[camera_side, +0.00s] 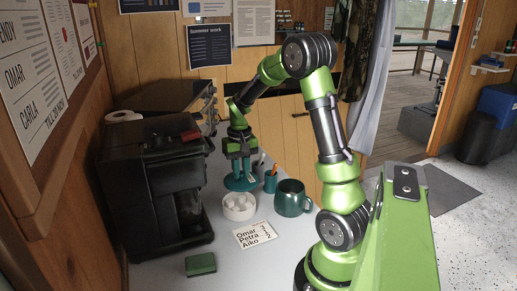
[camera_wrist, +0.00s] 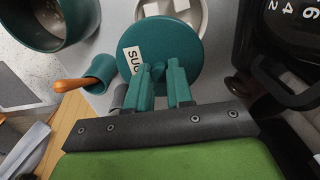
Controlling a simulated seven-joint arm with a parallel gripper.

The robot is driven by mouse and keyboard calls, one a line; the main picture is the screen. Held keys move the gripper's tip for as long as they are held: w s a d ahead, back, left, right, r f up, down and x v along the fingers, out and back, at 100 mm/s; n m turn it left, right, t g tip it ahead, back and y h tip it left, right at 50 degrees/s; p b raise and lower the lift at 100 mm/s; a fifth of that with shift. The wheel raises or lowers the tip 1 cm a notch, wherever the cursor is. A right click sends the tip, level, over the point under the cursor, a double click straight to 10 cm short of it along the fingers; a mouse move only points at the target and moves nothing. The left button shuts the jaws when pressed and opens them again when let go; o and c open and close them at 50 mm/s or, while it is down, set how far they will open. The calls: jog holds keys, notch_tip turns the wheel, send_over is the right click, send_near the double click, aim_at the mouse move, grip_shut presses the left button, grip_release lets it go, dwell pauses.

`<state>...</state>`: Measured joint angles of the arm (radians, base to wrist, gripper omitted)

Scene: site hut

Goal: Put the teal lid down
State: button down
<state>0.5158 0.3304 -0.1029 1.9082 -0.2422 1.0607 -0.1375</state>
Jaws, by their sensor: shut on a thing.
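The teal lid (camera_side: 238,184) is a round disc with a white label, partly readable as "SUG" in the wrist view (camera_wrist: 185,55). My gripper (camera_side: 240,170) points down and is shut on the middle of the lid; its fingertips also show in the wrist view (camera_wrist: 160,72). The lid is level, just behind the white bowl (camera_side: 238,213) of white cubes. In the wrist view the lid covers part of that bowl (camera_wrist: 201,18). I cannot tell whether the lid touches the counter or hangs slightly above it.
A teal mug (camera_side: 292,200) and a small teal cup (camera_side: 270,184) with an orange-handled item stand right of the lid. A black coffee machine (camera_side: 150,185) stands left. A name card (camera_side: 255,235) and green box (camera_side: 201,264) lie in front. Some counter (camera_side: 215,235) is bare between them.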

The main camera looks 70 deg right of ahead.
jog(key=w+d+r, duration=0.2)
jog(key=w+d, duration=0.4)
jog(key=w, duration=0.3)
jog(key=f, duration=0.9)
jog(key=shift+s+a+f, duration=0.15)
jog(key=shift+s+f, duration=0.15)
jog(key=shift+f, duration=0.1)
jog(key=shift+f, duration=0.1)
jog(key=c, duration=1)
grip_release()
notch_tip(320, 180, up, 12)
jog(key=shift+r, duration=0.25)
